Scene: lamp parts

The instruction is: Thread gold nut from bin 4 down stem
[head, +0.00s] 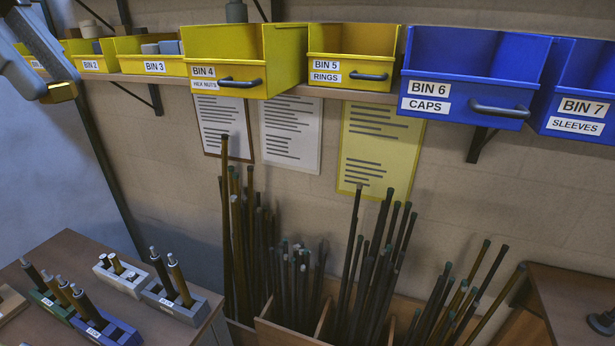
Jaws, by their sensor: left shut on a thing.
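My left gripper (45,95) is at the upper left, shut on a gold nut (62,92) that is partly covered by the fingers. The nut is held in the air, left of the yellow bin 4 (222,82), labelled hex nuts. Bin 4 juts out from the shelf; its floor is hidden. Several upright stems stand in small blocks on the lower left table, among them a dark stem (161,272) and a brown stem (180,281). I cannot tell which stem is meant. The nut is apart from all of them. My right gripper is not in view.
Yellow bin 5 (352,68), blue bin 6 (466,82) and blue bin 7 (580,95) line the shelf. Tall rods crowd a wooden rack (290,333) below. A grey block (176,306) sits on the brown table (75,250). Another table (565,295) is at right.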

